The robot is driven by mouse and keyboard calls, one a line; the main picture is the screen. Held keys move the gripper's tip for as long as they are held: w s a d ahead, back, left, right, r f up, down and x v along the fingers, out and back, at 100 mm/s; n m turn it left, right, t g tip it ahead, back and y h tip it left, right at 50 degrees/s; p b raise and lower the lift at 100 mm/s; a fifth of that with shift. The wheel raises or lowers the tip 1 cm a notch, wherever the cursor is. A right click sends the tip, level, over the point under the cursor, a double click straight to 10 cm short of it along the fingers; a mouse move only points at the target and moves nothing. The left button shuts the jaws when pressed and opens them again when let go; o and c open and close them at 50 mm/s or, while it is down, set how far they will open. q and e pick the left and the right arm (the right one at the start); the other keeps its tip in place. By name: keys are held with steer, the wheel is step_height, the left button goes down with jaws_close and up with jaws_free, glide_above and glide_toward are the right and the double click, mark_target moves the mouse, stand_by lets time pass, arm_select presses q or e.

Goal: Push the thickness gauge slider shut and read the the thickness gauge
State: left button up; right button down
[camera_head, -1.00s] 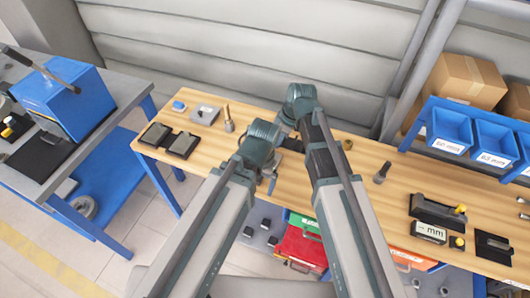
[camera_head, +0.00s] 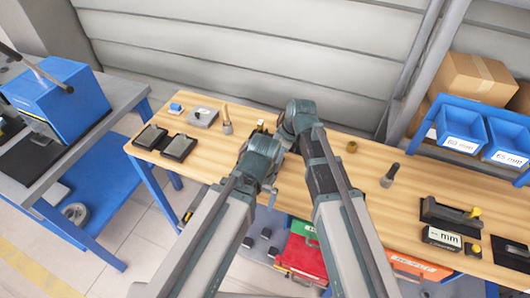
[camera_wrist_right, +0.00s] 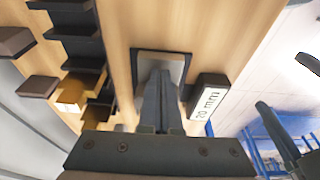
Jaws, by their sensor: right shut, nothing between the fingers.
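The thickness gauge (camera_head: 452,217) stands at the right of the wooden table in the head view, black with a yellow knob (camera_head: 475,213) at its right end. Its white readout (camera_head: 443,238) shows "mm"; the digits are too small to read. My right gripper (camera_wrist_right: 161,82) is shut and empty in the right wrist view, over a dark block with a grey plate (camera_wrist_right: 177,61). Beside it is a dark box with a white face (camera_wrist_right: 207,103) that seems to read "20 mm". In the head view my arms hide the right fingers. My left gripper is hidden too.
In the wrist view, black pieces (camera_wrist_right: 82,48) and a yellow block (camera_wrist_right: 72,92) lie left of the fingers. In the head view, blue labelled bins (camera_head: 460,128) stand behind the gauge. A dark peg (camera_head: 390,175) stands left of it. Two flat trays (camera_head: 179,147) lie far left.

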steer(key=shift+w+a, duration=0.1)
steer(key=shift+a, duration=0.05)
steer(key=shift+w+a, duration=0.15)
steer(key=shift+a, duration=0.3)
steer(key=shift+w+a, duration=0.1)
steer(key=shift+a, duration=0.25)
steer(key=shift+w+a, duration=0.3)
steer(key=shift+a, duration=0.65)
steer(key=shift+r, duration=0.15)
steer(key=p+v, duration=0.3)
steer(key=shift+a, duration=0.1)
steer(key=shift+p+v, duration=1.45)
steer(key=shift+p, duration=0.05)
